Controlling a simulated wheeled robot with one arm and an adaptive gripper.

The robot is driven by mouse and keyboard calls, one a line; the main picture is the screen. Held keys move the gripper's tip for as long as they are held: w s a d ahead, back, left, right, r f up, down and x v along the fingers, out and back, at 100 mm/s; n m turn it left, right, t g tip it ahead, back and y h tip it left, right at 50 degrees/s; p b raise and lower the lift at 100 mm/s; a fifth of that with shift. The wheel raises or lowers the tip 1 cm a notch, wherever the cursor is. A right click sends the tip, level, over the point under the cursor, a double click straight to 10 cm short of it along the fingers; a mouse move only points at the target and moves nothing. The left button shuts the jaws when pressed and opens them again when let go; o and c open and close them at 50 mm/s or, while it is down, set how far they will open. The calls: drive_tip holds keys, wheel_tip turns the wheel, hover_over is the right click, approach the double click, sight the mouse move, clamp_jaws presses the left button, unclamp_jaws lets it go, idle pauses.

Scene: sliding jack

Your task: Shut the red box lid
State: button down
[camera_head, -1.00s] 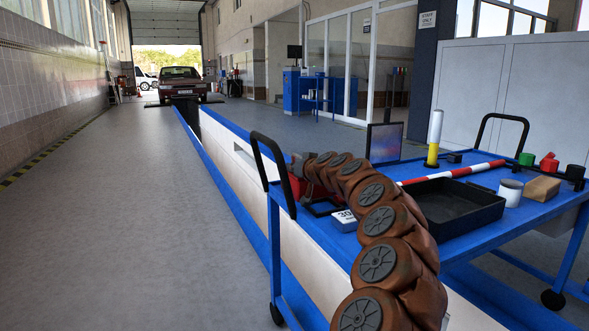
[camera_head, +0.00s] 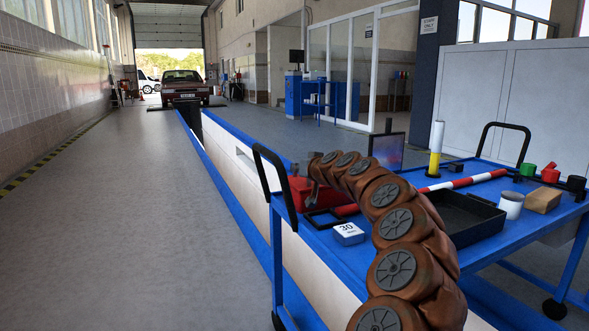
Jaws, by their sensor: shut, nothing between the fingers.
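The red box (camera_head: 322,198) sits at the far left end of the blue cart top, partly hidden behind the end of my brown arm. Its upper face looks low and nearly flat, but I cannot tell clearly whether the lid is fully down. My gripper (camera_head: 313,187) points down at the box from the arm's end, small and dark against the red. It looks shut and empty, at or just above the box; contact cannot be told.
The blue cart top (camera_head: 385,263) also bears a white block marked 30 (camera_head: 348,233), a black tray (camera_head: 462,218), a red-white bar (camera_head: 470,180), a yellow-white post (camera_head: 435,150), a white cup (camera_head: 511,204) and a cardboard box (camera_head: 543,200). A black cart handle (camera_head: 275,180) stands left of the red box.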

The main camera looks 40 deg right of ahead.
drive_tip(key=p+v, duration=0.2)
drive_tip(key=v, duration=0.6)
drive_tip(key=shift+a+r+p, duration=0.15)
drive_tip(key=shift+a+p, duration=0.1)
drive_tip(key=shift+p, duration=0.1)
